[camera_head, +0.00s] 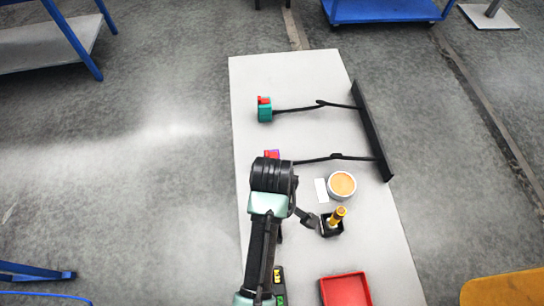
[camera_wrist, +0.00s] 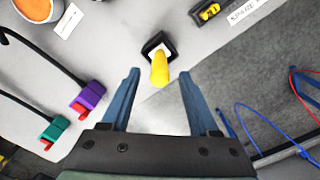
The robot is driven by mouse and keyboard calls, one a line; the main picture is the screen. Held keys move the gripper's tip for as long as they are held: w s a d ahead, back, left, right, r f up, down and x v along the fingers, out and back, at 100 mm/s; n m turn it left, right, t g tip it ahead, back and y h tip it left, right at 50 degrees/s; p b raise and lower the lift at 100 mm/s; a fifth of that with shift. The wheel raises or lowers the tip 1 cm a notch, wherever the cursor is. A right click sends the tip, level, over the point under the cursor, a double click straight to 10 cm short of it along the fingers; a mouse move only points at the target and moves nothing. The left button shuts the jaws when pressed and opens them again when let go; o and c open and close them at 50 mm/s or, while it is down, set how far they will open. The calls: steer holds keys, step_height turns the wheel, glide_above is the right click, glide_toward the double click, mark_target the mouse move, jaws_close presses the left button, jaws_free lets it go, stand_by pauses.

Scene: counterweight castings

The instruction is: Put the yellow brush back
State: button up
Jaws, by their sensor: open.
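The yellow brush (camera_head: 338,215) stands in a small square black holder (camera_head: 327,231) on the white table, right of my arm. In the wrist view the yellow brush (camera_wrist: 160,72) points up toward the camera from the black holder (camera_wrist: 147,47); a pale patch shows inside the holder. My gripper (camera_wrist: 160,75) is open, its two blue fingers spread to either side of the brush's near end in the picture. Nothing is clamped. I cannot tell how far the fingertips are above the brush.
A tub with orange content (camera_head: 342,185) and a white card (camera_head: 321,190) lie beyond the holder. A red tray (camera_head: 345,290) is nearer.

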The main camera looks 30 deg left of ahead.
steer(key=shift+r, duration=2.25)
steer(key=w+d+r+m+t+y, duration=0.1)
steer(key=w+r+m+t, duration=0.25)
steer(key=w+r, duration=0.45)
steer(key=w+d+r+m+t, duration=0.15)
steer(key=w+r+t, duration=0.35)
steer(key=r, duration=0.6)
steer(key=w+r+m+t+y, duration=0.1)
steer(key=w+r+m+t, duration=0.2)
steer(key=w+r+t, duration=0.5)
steer(key=s+d+r+m+t, duration=0.2)
steer(key=r, duration=0.7)
steer(key=s+d+r+m+t, duration=0.1)
steer(key=d+r, duration=0.1)
steer(key=r, duration=0.8)
steer(key=s+d+r+m+t+h, duration=0.1)
steer(key=s+r+t, duration=0.3)
steer(key=r, duration=0.5)
steer(key=s+d+r+m+t+h, duration=0.1)
steer(key=s+d+r+m+t, duration=0.2)
steer(key=s+r, duration=0.5)
steer(key=shift+s+d+r+m+t, duration=0.25)
steer(key=shift+r+m+t, duration=0.15)
steer(key=shift+t, duration=0.05)
